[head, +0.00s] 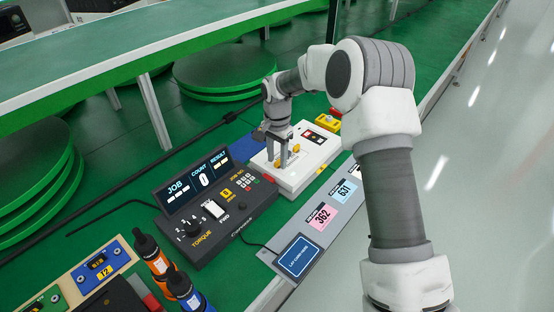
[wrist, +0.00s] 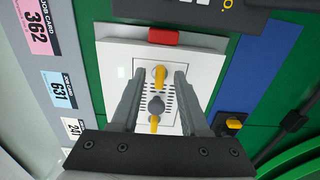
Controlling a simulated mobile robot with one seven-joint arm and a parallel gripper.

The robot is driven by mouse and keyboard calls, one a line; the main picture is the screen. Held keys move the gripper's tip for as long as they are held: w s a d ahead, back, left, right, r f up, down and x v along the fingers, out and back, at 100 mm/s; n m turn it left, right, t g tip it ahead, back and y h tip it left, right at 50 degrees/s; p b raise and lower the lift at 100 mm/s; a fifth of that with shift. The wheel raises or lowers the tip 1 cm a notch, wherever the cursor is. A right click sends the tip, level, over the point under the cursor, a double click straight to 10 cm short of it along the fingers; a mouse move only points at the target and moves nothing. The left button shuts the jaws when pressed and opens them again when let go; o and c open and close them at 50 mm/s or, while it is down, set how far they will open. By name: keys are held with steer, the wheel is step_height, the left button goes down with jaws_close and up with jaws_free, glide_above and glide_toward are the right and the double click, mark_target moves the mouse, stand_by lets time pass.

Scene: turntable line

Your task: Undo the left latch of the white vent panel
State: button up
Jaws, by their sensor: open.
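The white vent panel (head: 312,165) lies on the line top beyond the dark console. In the wrist view the panel (wrist: 118,62) shows slots, a grey round knob (wrist: 156,106) and two yellow latches. The left latch (head: 278,163) is the one nearer the console; in the wrist view it is the upper latch (wrist: 160,76). The other latch (head: 297,149) is the lower one there (wrist: 154,122). My gripper (head: 283,162) is open above the panel. In the wrist view its fingertips (wrist: 157,74) appear on either side of the left latch; contact cannot be told.
The console (head: 220,215) with screen and buttons stands beside the panel. A red block (wrist: 164,37) sits at the panel's console-side edge. A yellow-topped button box (head: 327,122) is behind. Job cards (head: 322,216) lie in front, and two screwdriver-like tools (head: 155,258) stand at lower left.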

steer(key=shift+f, duration=0.2)
jaws_close()
